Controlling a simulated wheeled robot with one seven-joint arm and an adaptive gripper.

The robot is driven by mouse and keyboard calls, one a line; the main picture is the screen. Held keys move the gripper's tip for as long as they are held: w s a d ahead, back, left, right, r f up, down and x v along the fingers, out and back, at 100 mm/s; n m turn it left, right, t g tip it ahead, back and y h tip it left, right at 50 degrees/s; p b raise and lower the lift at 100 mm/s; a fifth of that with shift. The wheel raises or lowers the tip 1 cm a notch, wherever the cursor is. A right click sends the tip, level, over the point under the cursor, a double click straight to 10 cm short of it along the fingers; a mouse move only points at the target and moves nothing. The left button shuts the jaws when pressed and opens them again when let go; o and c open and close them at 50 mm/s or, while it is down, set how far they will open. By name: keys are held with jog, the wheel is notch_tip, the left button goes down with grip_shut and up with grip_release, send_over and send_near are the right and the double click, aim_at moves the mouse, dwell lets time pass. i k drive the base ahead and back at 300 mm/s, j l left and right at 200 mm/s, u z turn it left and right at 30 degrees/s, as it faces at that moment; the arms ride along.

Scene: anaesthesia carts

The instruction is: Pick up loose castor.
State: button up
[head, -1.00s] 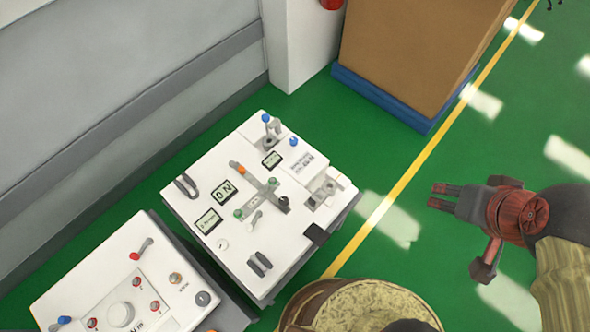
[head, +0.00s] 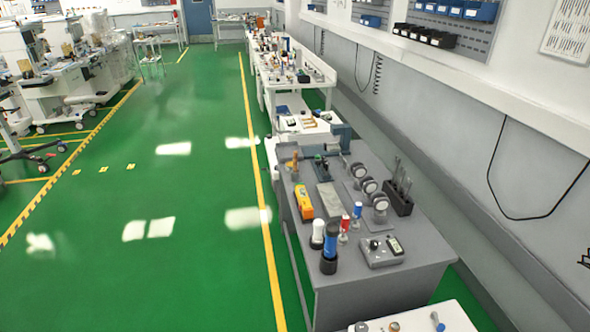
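Three round grey wheel-like parts that look like castors stand in a row on the grey workbench (head: 417,249): a far one (head: 358,171), a middle one (head: 369,186) and a near one (head: 380,204). I cannot tell which of them, if any, is the loose castor. My gripper is not in view.
Anaesthesia carts (head: 50,85) stand far left. Green floor (head: 180,270) left of the yellow line (head: 268,240) is clear.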

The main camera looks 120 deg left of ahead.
aim_at(358, 168)
jog(key=u, duration=3.6)
jog(key=z, duration=0.45)
jog(key=l+z, duration=0.1)
jog(key=z, duration=0.75)
jog(key=l+z, duration=0.1)
jog(key=z, duration=1.2)
jog(key=u, duration=2.65)
jog(key=j+u, duration=0.15)
jog(key=u, duration=0.15)
jog(key=i+l, duration=0.05)
